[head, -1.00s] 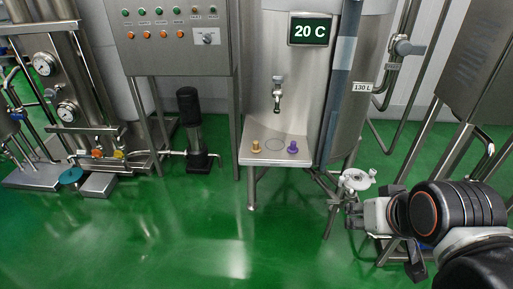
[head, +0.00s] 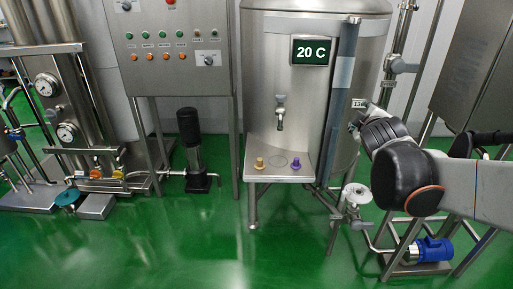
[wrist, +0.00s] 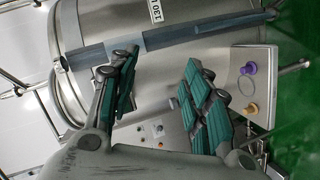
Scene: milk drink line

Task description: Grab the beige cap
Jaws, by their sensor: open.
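The beige cap (head: 259,163) stands on the left part of a small steel shelf (head: 280,176) under the tank's tap. In the wrist view the beige cap (wrist: 252,108) is at the right, below the purple cap (wrist: 249,69), on the same shelf (wrist: 263,52). My gripper (wrist: 160,62) is open, with its green-padded fingers apart and nothing between them. It is well away from the cap, up in front of the tank's right side. In the head view my arm partly hides the gripper.
The purple cap (head: 295,163) stands to the right of the beige one, with a ring mark between them. The tap (head: 280,112) hangs above the shelf. A grey vertical strip (head: 341,90) runs down the tank. Green floor is clear in front.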

